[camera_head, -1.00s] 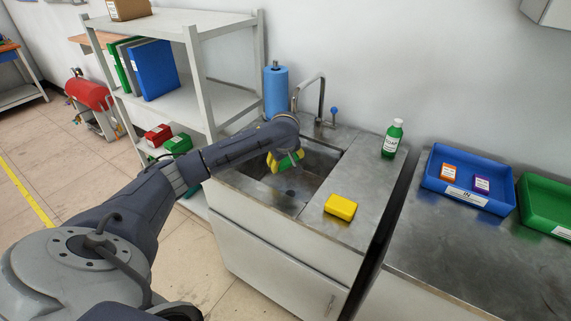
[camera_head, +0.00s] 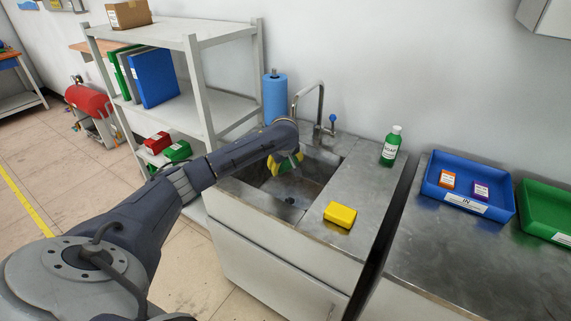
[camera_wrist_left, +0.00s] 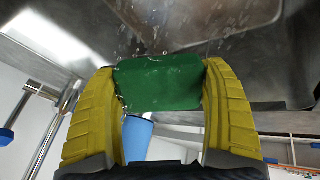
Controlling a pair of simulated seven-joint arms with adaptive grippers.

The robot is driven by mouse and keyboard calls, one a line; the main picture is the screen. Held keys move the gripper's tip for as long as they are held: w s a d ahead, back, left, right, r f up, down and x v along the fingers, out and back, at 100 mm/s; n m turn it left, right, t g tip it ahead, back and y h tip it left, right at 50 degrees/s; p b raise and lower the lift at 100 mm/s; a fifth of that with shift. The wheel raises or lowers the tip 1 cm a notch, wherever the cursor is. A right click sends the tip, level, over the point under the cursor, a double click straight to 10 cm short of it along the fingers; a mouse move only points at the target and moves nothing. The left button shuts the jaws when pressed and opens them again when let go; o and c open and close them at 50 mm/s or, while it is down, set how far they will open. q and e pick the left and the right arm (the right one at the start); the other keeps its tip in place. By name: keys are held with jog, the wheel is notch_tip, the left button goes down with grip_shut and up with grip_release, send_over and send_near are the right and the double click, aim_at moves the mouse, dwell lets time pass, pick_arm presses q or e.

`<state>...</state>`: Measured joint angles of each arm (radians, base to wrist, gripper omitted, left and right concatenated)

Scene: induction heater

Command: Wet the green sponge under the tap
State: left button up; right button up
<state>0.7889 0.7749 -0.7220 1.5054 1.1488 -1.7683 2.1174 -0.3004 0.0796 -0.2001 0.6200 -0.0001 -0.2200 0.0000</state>
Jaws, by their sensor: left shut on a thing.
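My left gripper (camera_head: 287,164) has yellow fingers and is shut on the green sponge (camera_wrist_left: 160,83). In the wrist view the sponge is a green block squeezed between the two fingers, with small pale drops and streaks around it. In the head view the gripper hangs over the sink basin (camera_head: 312,187), below and in front of the tap (camera_head: 320,103). Only a little green of the sponge shows there, partly hidden by the fingers. The tap has a curved metal spout and a blue knob (camera_head: 332,117). My right gripper is not in view.
A yellow sponge (camera_head: 340,214) lies on the counter right of the basin. A green bottle (camera_head: 391,146) stands farther back. A blue paper roll (camera_head: 275,96) stands behind the sink. A shelf (camera_head: 208,90) rises at the left. Blue (camera_head: 467,202) and green trays stand right.

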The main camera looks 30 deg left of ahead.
pick_arm(q)
jog(key=shift+s, duration=0.15)
jog(key=s+d, duration=0.4)
jog(key=s, duration=0.2)
jog(key=shift+s, duration=0.3)
dwell(0.6)
jog(key=shift+d, duration=0.1)
dwell(1.2)
jog(key=s+d+r, duration=0.2)
jog(key=s+r, duration=0.2)
jog(key=shift+d, duration=0.3)
jog(key=shift+d, duration=0.1)
dwell(0.7)
